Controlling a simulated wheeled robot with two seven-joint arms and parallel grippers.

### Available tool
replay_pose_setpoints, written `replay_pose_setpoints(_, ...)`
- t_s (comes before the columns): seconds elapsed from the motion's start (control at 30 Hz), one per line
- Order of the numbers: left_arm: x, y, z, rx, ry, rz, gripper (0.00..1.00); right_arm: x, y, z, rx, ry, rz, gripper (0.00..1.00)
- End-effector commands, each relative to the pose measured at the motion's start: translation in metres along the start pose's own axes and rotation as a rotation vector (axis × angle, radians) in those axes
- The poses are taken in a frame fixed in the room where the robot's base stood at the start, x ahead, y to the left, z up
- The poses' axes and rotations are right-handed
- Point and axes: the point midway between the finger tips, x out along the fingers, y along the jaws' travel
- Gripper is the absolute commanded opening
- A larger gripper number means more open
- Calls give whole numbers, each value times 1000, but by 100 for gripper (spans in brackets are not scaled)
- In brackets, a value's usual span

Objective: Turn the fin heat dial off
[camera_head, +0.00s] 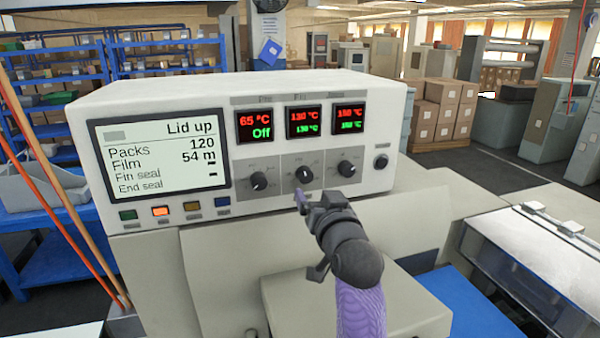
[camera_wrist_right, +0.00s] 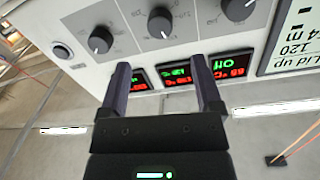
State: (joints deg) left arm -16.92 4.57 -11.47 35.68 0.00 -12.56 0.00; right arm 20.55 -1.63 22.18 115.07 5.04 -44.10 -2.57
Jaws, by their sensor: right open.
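The fin heat dial (camera_head: 304,174) is the black middle knob of three on the white control panel. Its white mark appears to point roughly up. The middle display (camera_head: 304,122) above it reads 130 °C in red and 130 °C in green. My right gripper (camera_head: 305,200) is just below and in front of this dial, its two fingers open and empty. In the right wrist view, which is upside down, the dial (camera_wrist_right: 160,22) lies beyond the gap between the fingertips (camera_wrist_right: 158,66), apart from them. My left gripper is not in view.
The left dial (camera_head: 259,181) and right dial (camera_head: 346,169) flank it closely. The left display (camera_head: 262,125) reads 65 °C and Off. A round black button (camera_head: 381,162) sits at the right. The screen (camera_head: 160,156) shows "Lid up". A clear lid (camera_head: 540,260) is at right.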

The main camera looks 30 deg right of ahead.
Motion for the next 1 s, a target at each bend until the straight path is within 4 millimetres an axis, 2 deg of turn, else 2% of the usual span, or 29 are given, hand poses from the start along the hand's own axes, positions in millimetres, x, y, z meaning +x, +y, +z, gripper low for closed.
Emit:
replay_pose_setpoints(0.1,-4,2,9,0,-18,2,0,29,0,-2,1,0,0,83)
replay_pose_setpoints(0.3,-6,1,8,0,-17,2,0,66,0,-1,0,-1,0,83)
replay_pose_setpoints(0.5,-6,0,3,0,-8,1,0,79,0,0,-1,0,1,83)
replay_pose_setpoints(0.73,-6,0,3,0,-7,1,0,80,0,0,-2,0,1,83)
replay_pose_setpoints(1.0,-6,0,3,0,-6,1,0,80,0,0,-2,0,1,26)
